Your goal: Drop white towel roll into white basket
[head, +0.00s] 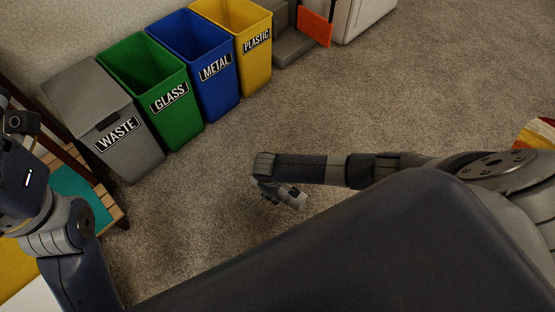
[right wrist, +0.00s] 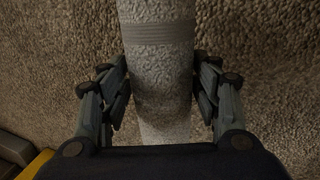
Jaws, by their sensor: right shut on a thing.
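The white towel roll (right wrist: 158,60) is a pale, textured cylinder that runs up the middle of the right wrist view, with a banded strip near the top. My right gripper (right wrist: 160,88) has one finger on each side of it and is shut on it, above the carpet. In the head view my right gripper (head: 283,193) hangs over the carpet at the centre, small and partly hidden by its own wrist. My left arm comes in at the left edge, but its fingers do not show. I cannot make out a white basket in either view.
Grey waste (head: 108,125), green glass (head: 170,97), blue metal (head: 215,68) and yellow plastic (head: 256,42) bins stand along the wall. A wooden piece with a teal top (head: 82,195) is at left.

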